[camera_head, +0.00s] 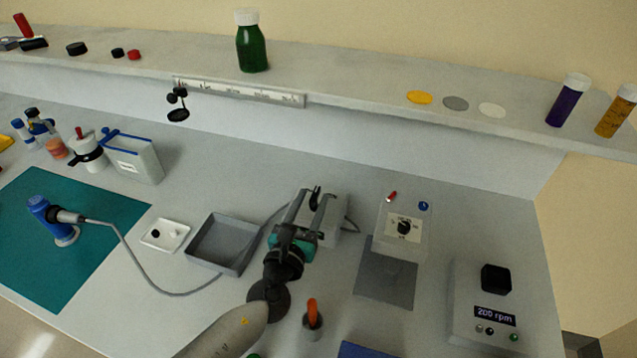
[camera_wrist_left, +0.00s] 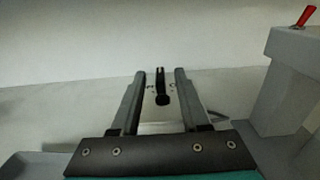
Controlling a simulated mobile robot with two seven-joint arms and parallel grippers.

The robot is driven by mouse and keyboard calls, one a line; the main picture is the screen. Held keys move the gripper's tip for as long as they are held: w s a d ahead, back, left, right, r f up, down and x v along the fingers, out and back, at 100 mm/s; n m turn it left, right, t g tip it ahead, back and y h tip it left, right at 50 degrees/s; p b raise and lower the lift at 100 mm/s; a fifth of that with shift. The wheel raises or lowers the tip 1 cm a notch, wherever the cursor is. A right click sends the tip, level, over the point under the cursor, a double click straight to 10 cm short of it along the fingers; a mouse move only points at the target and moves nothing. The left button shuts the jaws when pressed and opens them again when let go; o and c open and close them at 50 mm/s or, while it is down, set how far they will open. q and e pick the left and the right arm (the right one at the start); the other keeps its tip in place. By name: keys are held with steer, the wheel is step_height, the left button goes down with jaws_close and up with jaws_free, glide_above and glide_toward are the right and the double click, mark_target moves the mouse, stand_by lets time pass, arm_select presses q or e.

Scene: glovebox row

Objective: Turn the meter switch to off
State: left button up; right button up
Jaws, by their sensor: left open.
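A small pale box that looks like the meter (camera_head: 335,212) stands on the bench behind my left gripper, with a grey cable attached. In the left wrist view its face (camera_wrist_left: 160,114) carries a black lever switch (camera_wrist_left: 160,84) with a round base and small marks beside it that I cannot read. My left gripper (camera_head: 314,204) is open, its fingers on either side of the switch. In the left wrist view a gap shows between each finger of the gripper (camera_wrist_left: 160,76) and the switch. The gripper hides part of the meter in the head view. My right gripper is not in view.
A dial box (camera_head: 403,240) with a red lever stands close on the right. An orange-handled tool in a holder (camera_head: 312,322) stands in front. A shelf (camera_head: 350,86) runs behind.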

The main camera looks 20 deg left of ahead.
arm_select(q)
steer(key=shift+w, duration=2.65)
jaws_close()
